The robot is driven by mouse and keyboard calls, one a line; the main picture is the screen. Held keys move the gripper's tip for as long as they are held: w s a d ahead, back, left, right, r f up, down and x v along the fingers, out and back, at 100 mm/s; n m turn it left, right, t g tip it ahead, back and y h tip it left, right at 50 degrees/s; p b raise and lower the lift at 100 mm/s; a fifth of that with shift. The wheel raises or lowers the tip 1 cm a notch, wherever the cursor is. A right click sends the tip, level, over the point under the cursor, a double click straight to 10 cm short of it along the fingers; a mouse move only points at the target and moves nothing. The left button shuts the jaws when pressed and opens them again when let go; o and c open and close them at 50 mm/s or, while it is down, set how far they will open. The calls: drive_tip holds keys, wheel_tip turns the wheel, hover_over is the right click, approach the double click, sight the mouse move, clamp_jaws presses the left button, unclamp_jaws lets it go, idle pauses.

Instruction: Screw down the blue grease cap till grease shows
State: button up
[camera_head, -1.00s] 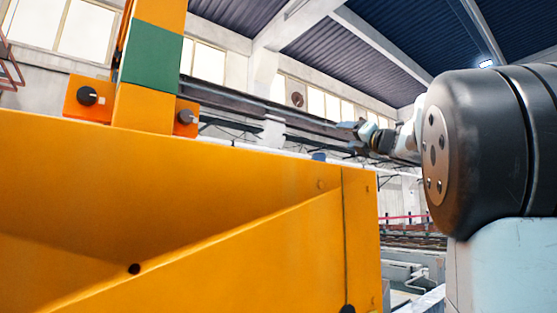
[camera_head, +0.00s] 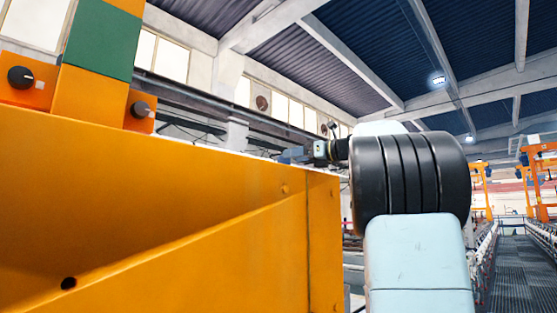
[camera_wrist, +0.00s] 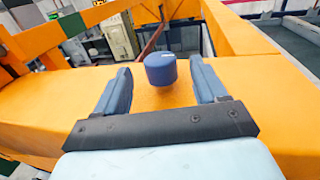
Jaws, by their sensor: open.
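The blue grease cap (camera_wrist: 161,70) is a short round knob standing on the top face of an orange beam (camera_wrist: 245,75) in the wrist view. My gripper (camera_wrist: 160,64) is open, with one blue-grey finger on each side of the cap. A gap shows on both sides, so neither finger touches it. I cannot tell how far down past the cap the fingertips reach. No grease shows around the cap. In the head view my gripper (camera_head: 296,154) is small, just above the far edge of the orange beam (camera_head: 230,180); I cannot make out the cap clearly there.
An orange post with a green band (camera_head: 100,40) and black knobs (camera_head: 20,77) rises at the left. A grey cabinet (camera_wrist: 115,35) stands beyond the beam in the wrist view. A walkway (camera_head: 515,270) runs away at the right.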

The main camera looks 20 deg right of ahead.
sight(279, 158)
drive_tip(key=x, duration=0.7)
drive_tip(key=shift+c, duration=0.4)
